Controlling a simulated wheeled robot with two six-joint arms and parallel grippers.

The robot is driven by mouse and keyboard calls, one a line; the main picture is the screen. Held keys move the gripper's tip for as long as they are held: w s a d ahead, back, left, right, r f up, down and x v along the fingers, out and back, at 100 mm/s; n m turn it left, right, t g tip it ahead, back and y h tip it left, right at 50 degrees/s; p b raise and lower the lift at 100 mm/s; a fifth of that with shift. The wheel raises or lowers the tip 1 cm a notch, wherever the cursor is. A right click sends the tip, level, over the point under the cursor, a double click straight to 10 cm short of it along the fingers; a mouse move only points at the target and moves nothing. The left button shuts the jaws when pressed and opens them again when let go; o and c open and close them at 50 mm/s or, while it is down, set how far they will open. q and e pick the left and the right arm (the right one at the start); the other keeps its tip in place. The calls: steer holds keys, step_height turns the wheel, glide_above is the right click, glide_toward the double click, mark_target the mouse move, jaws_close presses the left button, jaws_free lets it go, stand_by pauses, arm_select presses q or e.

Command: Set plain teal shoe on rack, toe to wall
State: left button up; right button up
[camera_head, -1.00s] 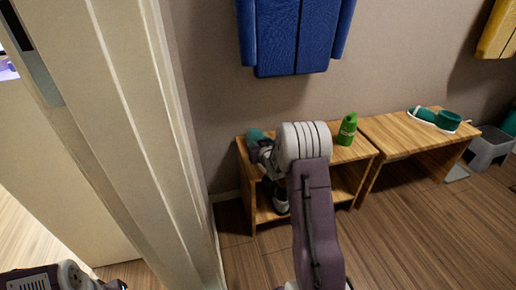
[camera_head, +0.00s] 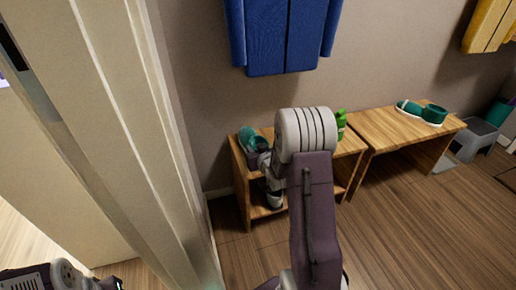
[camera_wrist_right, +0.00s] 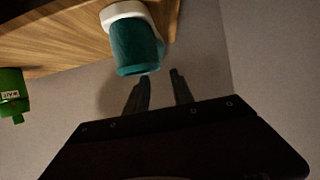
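A teal shoe (camera_head: 247,137) is on top of the left wooden rack (camera_head: 346,151), at its left end near the wall. The right wrist view shows its teal body (camera_wrist_right: 136,46) and white part at the wood's edge. My right gripper (camera_wrist_right: 160,76) is close to the shoe's teal end, with its two fingers apart and nothing visible between them. In the head view my right arm hides much of the rack, and the shoe's toe direction is unclear. A second teal shoe with white parts (camera_head: 434,115) is on the right bench. My left gripper (camera_head: 118,284) is only partly seen at bottom left.
A green bottle (camera_head: 341,120) stands on the rack, partly behind my arm; it shows in the wrist view (camera_wrist_right: 12,92). A blue garment (camera_head: 280,35) hangs above. A pale door frame (camera_head: 130,130) stands at left. A grey stool (camera_head: 474,140) is at right.

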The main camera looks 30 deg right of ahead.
steer(key=s+a+f+n+g+y, duration=0.1)
steer(key=s+a+f+g, duration=0.1)
steer(key=s+a+g, duration=0.4)
steer(key=s+a+f+n+g+y, duration=0.1)
steer(key=s+a+g, duration=0.4)
steer(key=s+a, duration=0.7)
steer(key=s+f+y, duration=0.1)
steer(key=s, duration=0.6)
steer(key=shift+s+g+p, duration=0.35)
steer(key=shift+g+p, duration=0.05)
